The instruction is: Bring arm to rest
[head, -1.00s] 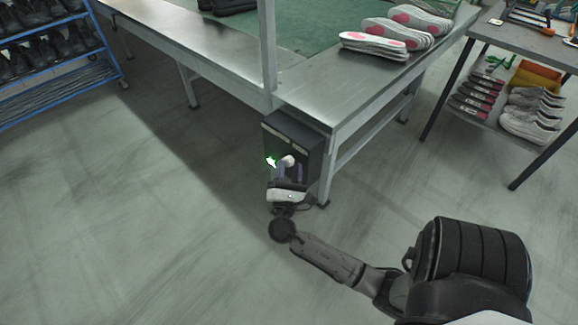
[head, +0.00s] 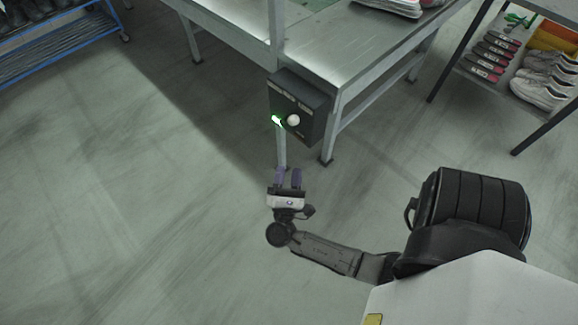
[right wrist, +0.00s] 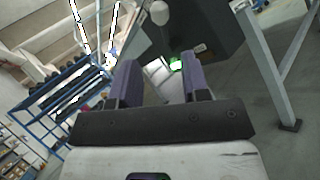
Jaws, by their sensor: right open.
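My right gripper (head: 289,178) is open and empty in the head view, a little below a dark control box. Its two purple fingers also show in the right wrist view (right wrist: 160,82), with a clear gap between them. The control box (head: 309,107) is fixed at the corner of a steel bench and carries a white knob (head: 293,120) and a lit green light (head: 276,120). In the right wrist view the box (right wrist: 200,28) lies beyond the fingers, apart from them. My left gripper is not in view.
The steel bench (head: 340,45) with its legs stands behind the gripper. A shelf rack (head: 470,72) with white shoes (head: 545,85) is at the upper right, and a blue rack (head: 60,60) at the upper left. The floor (head: 130,200) to the left is clear.

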